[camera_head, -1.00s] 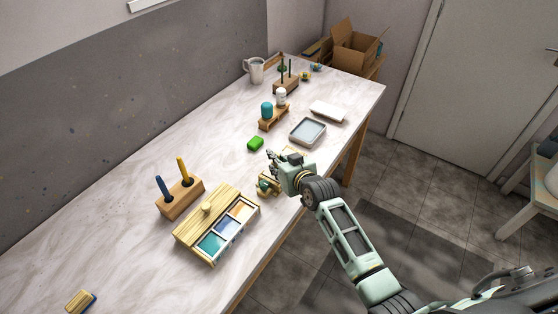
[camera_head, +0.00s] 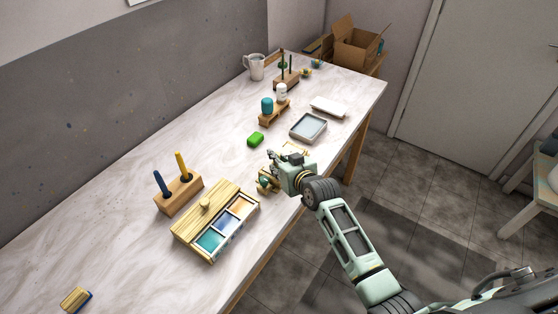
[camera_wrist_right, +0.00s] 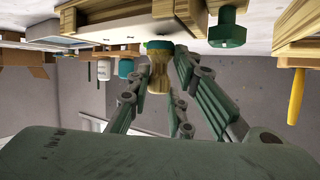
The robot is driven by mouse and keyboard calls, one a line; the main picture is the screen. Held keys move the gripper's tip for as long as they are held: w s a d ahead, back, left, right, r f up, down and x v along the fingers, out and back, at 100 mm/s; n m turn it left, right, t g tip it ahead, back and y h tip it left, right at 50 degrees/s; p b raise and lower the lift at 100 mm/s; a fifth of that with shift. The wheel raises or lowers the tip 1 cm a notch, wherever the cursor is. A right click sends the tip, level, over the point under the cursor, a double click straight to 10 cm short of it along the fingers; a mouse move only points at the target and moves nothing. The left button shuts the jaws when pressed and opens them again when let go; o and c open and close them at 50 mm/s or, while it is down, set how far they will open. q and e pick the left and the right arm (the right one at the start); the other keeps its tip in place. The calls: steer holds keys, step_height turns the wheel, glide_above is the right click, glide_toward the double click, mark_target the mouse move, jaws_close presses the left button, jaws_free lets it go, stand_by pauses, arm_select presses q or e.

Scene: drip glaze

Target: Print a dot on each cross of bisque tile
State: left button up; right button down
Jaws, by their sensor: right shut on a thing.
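My right gripper (camera_head: 268,172) is over the near part of the table, just right of the glaze box. In the right wrist view, its fingers (camera_wrist_right: 158,85) are shut on a wooden dabber (camera_wrist_right: 160,72) with a teal band at its end towards the table. A wooden frame (camera_wrist_right: 85,14) and a green knob (camera_wrist_right: 228,28) show close beside the dabber; whether the dabber touches anything is unclear. In the head view, a pale wooden-edged piece (camera_head: 296,148) shows behind my gripper, mostly hidden. No crosses can be made out. My left gripper is not in view.
The glaze box (camera_head: 180,232) has teal, blue and orange wells. A brush block (camera_head: 170,202), green sponge (camera_head: 255,139), grey tray (camera_head: 321,122), white slab (camera_head: 328,107), bottle rack (camera_head: 286,108) and jug (camera_head: 256,66) stand along the table. The table's front left is mostly clear.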

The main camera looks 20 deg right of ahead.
steer(key=shift+f+b, duration=0.4)
steer(key=shift+f, duration=0.25)
stand_by(0.8)
step_height(320, 180, up, 7)
steer(key=p, duration=0.7)
stand_by(0.4)
steer(key=shift+r, duration=0.15)
